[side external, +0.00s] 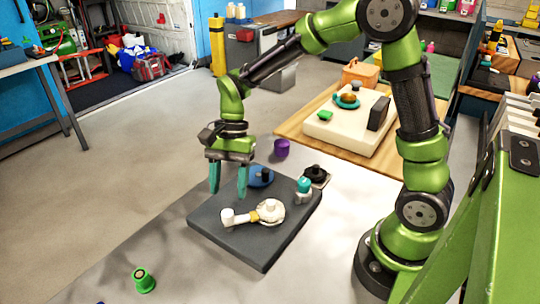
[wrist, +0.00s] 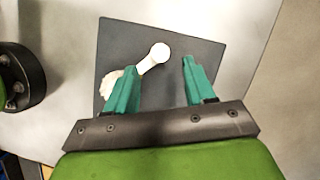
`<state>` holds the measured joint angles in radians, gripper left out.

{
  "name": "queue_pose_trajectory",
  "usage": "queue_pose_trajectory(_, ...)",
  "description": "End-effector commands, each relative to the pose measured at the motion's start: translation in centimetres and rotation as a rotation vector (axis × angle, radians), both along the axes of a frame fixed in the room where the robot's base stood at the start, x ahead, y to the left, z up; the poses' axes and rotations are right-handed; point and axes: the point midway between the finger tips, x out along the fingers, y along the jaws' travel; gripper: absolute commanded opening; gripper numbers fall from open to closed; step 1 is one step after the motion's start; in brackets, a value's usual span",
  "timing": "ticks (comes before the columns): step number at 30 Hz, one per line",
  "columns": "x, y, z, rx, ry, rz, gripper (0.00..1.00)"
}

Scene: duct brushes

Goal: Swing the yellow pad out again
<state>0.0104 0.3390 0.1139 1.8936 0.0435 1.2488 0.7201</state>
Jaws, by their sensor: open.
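A cream swing arm lies on a dark grey slab (side external: 224,242), which also shows in the wrist view (wrist: 205,48). The arm has a round cream disc (side external: 271,210) at one end and an upright white knob (side external: 228,217) at the other. A small yellow part (side external: 255,216) sits between them; I cannot tell if it is the whole yellow pad. My gripper (side external: 228,192) is open and empty, above the slab's left part. In the wrist view the knob (wrist: 160,52) appears between my fingertips (wrist: 159,63). The left finger partly hides the disc.
A blue disc (side external: 261,178), a teal-topped piece (side external: 303,190) and a black knob (side external: 316,173) stand near the slab's back edge. A purple cup (side external: 281,148) is behind, a green one (side external: 144,280) in front. The table front left is mostly clear.

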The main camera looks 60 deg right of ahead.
Motion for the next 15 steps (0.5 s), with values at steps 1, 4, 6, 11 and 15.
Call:
queue_pose_trajectory(1, -0.3, 0.4, -1.1, 0.001, 0.007, 0.001, 0.54)
queue_pose_trajectory(4, -0.5, 1.0, -2.7, 0.000, 0.004, 0.002, 0.54)
queue_pose_trajectory(6, -0.6, 1.4, -3.6, 0.000, 0.003, 0.001, 0.54)
queue_pose_trajectory(11, -0.8, 1.9, -4.9, 0.000, 0.001, 0.001, 0.54)
queue_pose_trajectory(15, -0.8, 2.0, -5.2, 0.001, 0.000, 0.000, 0.54)
